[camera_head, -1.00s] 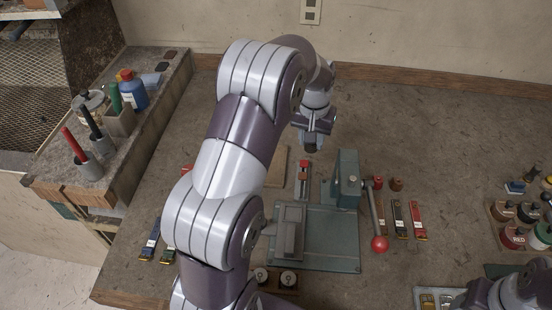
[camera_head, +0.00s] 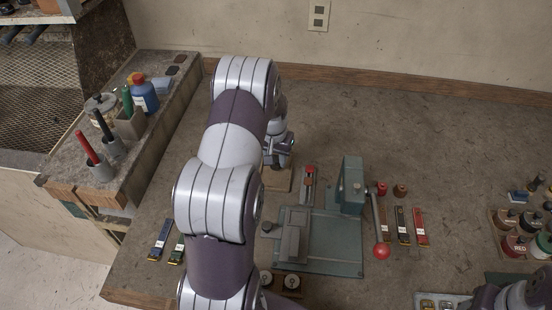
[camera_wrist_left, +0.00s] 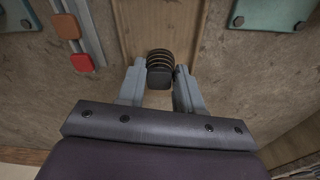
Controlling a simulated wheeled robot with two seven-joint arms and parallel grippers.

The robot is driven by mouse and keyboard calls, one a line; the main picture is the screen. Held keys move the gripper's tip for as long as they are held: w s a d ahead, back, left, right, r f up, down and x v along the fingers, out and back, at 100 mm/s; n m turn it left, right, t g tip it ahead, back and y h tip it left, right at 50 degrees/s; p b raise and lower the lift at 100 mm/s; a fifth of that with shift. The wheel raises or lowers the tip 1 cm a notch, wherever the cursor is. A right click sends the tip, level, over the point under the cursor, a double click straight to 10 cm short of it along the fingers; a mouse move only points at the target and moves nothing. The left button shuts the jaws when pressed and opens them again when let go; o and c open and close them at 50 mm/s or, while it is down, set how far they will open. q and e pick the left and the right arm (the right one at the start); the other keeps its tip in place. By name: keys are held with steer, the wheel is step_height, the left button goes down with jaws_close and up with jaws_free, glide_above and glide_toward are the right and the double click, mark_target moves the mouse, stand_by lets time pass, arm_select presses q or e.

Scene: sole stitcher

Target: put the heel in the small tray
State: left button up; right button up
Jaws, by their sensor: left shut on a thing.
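The heel (camera_wrist_left: 160,77) is a small dark block with a striped, layered upper part, seen between the fingers in the left wrist view. My left gripper (camera_wrist_left: 160,88) is shut on it. In the head view my left gripper (camera_head: 277,166) is over the back left part of a pale wooden piece, which looks like the small tray (camera_head: 283,184). In the left wrist view this wooden tray (camera_wrist_left: 155,25) lies under and beyond the heel. I cannot tell whether the heel touches it. My right gripper is out of view.
A green press (camera_head: 350,190) with a red-knobbed lever (camera_head: 381,250) stands right of the wooden tray. A narrow holder with red pieces (camera_head: 309,180) lies between them. A side shelf with bottles (camera_head: 143,95) is at left. The back of the bench is clear.

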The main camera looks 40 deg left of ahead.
arm_select(q)
steer(key=shift+f, duration=0.85)
steer(key=o, duration=1)
steer(key=shift+f, duration=0.1)
step_height(320, 180, up, 12)
steer(key=s, duration=0.1)
steer(key=s+d+m, duration=0.1)
steer(key=s+d, duration=0.4)
steer(key=d, duration=0.1)
steer(key=s+d+m, duration=0.1)
steer(key=s+d, duration=0.4)
steer(key=d, duration=0.2)
steer(key=s+d+m, duration=0.1)
steer(key=s+d, duration=0.4)
steer(key=d, duration=0.2)
steer(key=shift+d+f+m+b, duration=0.2)
steer(key=shift+d+m+b, duration=0.05)
steer(key=shift+m+b, duration=0.15)
